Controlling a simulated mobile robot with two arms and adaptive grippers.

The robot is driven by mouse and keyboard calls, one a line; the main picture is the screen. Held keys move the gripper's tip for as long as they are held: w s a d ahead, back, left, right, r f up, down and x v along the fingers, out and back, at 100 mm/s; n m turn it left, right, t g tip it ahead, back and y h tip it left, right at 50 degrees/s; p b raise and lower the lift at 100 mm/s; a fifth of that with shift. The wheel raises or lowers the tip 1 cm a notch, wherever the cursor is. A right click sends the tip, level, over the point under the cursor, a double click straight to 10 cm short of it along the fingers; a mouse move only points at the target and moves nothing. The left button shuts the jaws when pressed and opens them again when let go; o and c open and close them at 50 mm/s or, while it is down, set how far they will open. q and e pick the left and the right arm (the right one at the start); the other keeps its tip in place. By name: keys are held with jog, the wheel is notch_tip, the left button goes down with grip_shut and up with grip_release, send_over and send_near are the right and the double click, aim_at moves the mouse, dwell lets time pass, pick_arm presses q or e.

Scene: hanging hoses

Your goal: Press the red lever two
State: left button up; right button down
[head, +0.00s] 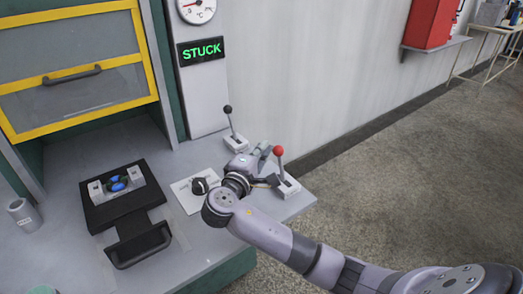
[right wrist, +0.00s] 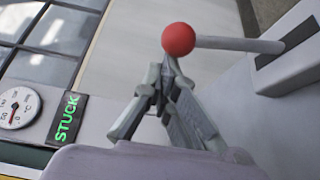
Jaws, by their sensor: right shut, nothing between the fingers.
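The red lever (head: 280,158) stands near the right front corner of the bench, a red ball on a thin stem in a light base. My right gripper (head: 268,160) is just left of its ball. In the right wrist view, the red ball (right wrist: 178,39) shows at the tips of my right gripper (right wrist: 165,75), which is shut and empty. I cannot tell whether the tips touch the ball. A black-knobbed lever (head: 231,120) stands farther back. My left gripper is not in view.
A display (head: 201,50) reads STUCK below a round gauge (head: 196,5). A black tray with a handle (head: 130,212) holds a blue and green piece. A black knob (head: 199,186) and a grey cup (head: 24,213) are on the bench. The yellow-framed cabinet door (head: 70,75) stands behind.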

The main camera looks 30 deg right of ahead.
jog(key=s+r+m+h+b, duration=0.1)
jog(key=s+m+b, duration=0.1)
jog(key=s, duration=0.5)
jog(key=shift+d+m+t, duration=0.25)
jog(key=shift+m+t, duration=0.05)
jog(key=shift+m, duration=0.1)
dwell(0.5)
